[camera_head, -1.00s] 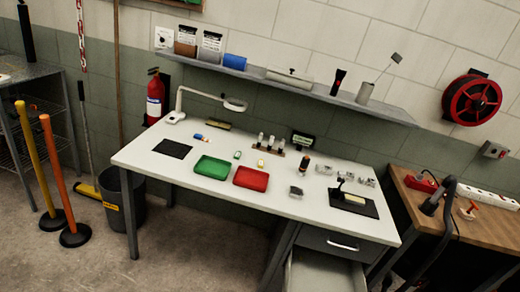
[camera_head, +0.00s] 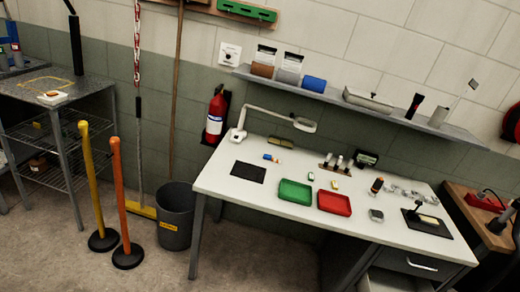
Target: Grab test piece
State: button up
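My gripper is not in view. I cannot tell for certain which object is the test piece. Several small items lie on the white workbench (camera_head: 260,217). A small grey block (camera_head: 376,215) sits right of the red tray (camera_head: 334,203). Several small grey metal pieces (camera_head: 405,191) stand in a row toward the back right. Small blue-and-orange items (camera_head: 271,158) lie near the black mat (camera_head: 248,172) at the left. Small pale pieces (camera_head: 334,185) lie behind the green tray (camera_head: 295,192) and the red tray.
A wall shelf (camera_head: 340,98) runs above the bench. A lamp (camera_head: 270,116) stands at the bench's back left. A grey bin (camera_head: 175,218), yellow post (camera_head: 93,180) and orange post (camera_head: 120,195) stand on the floor at left. A wire-shelf table (camera_head: 60,110) is beyond.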

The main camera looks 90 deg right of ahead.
aim_at(421, 219)
jog(key=z, duration=0.15)
jog(key=i, duration=0.55)
jog(key=z, duration=4.25)
jog(key=k, duration=0.85)
jog(key=z, duration=0.2)
jog(key=i, duration=0.9)
jog(key=u, duration=0.1)
